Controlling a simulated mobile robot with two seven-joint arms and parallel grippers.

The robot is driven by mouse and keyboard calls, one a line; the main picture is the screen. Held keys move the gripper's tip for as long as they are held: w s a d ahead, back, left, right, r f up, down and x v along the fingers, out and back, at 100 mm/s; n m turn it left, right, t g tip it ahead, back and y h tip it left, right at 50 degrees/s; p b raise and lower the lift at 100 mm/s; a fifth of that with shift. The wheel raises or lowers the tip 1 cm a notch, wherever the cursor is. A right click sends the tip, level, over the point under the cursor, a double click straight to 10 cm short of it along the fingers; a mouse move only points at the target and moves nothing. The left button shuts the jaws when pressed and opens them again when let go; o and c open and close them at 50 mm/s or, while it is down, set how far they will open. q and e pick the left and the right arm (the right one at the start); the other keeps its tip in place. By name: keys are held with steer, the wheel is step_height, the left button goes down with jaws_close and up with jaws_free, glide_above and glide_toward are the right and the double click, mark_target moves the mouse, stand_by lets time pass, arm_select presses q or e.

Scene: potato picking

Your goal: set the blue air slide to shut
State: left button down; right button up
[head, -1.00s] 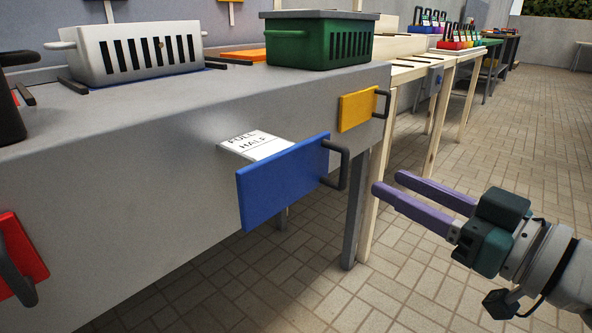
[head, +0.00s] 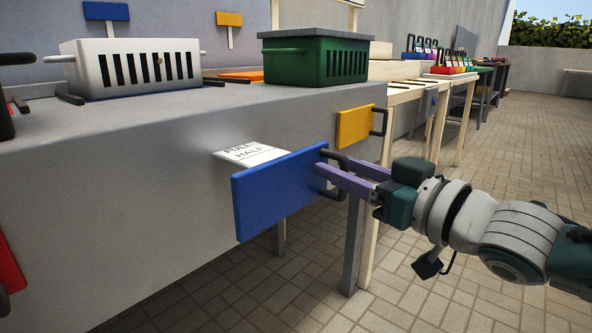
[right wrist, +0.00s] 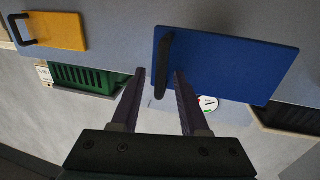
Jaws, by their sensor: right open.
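The blue air slide (head: 280,195) sticks out from the front of the grey bench. Its white plate (head: 252,154), lettered FULL and HALF, shows behind the blue front panel. A dark bar handle (head: 335,157) is on the panel's right end, partly hidden by my fingers. My right gripper (head: 330,168) is open, its purple fingers reaching the handle from the right. In the right wrist view the blue panel (right wrist: 230,68) lies ahead, and its handle (right wrist: 163,65) stands between the two fingertips, nearer the right one. The fingers are not closed on it. My left gripper is not in view.
A yellow slide (head: 355,127) with a handle is farther along the bench front. A red one (head: 8,265) is at the near left. A white crate (head: 130,68) and a green crate (head: 315,62) stand on the bench. The tiled floor on the right is clear.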

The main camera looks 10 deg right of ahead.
jaws_close()
stand_by(1.3)
